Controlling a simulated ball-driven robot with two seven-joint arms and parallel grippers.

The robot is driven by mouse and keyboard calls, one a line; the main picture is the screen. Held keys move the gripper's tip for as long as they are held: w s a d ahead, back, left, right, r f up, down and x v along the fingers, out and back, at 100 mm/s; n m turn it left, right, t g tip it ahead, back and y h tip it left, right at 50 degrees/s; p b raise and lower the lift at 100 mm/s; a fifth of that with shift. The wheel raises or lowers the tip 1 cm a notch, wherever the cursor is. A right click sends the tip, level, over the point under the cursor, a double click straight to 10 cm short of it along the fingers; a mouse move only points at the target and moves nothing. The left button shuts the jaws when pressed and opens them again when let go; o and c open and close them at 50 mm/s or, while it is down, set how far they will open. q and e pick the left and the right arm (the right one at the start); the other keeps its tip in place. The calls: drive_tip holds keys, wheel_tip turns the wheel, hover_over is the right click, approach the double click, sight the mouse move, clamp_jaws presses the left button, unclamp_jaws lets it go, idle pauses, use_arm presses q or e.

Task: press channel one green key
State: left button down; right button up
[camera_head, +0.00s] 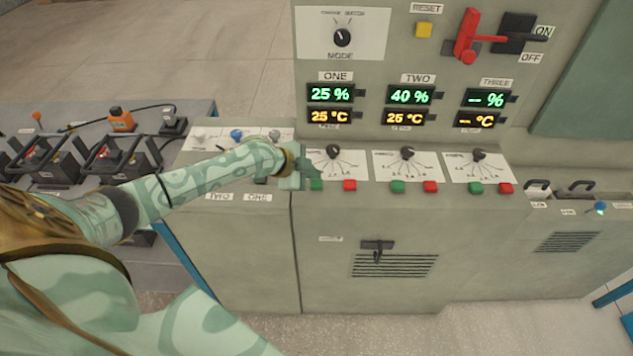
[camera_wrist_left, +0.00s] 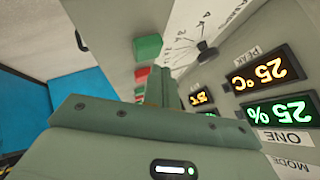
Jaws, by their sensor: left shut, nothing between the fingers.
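The channel one green key (camera_head: 316,185) is on the sloped ledge below the display marked ONE (camera_head: 331,94), just left of a red key (camera_head: 349,186). My left gripper (camera_head: 308,171) is shut and empty, just above and behind the green key in the head view, partly overlapping the panel there. In the left wrist view the green key (camera_wrist_left: 148,47) shows clear beyond the tips of the shut fingers (camera_wrist_left: 158,84). A gap shows between tips and key in that picture, but I cannot tell the true distance. My right gripper is not in view.
The channel one dial (camera_head: 333,152) stands behind the keys. Channels two and three have their own green keys (camera_head: 397,187) (camera_head: 475,188) and red keys to the right. A bench with black battery units (camera_head: 95,157) is at the left.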

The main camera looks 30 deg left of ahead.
sight(312, 184)
use_arm(q)
drive_tip(key=shift+f, duration=0.1)
idle(0.4)
drive_tip(key=shift+f, duration=0.3)
drive_tip(key=shift+f+b, duration=0.45)
drive_tip(key=shift+b, duration=0.1)
idle(0.5)
idle(0.3)
drive_tip(key=shift+r+p, duration=0.7)
drive_tip(key=shift+r, duration=0.15)
wheel_tip(312, 184, up, 5)
drive_tip(key=p, duration=0.4)
drive_tip(key=shift+r, duration=0.1)
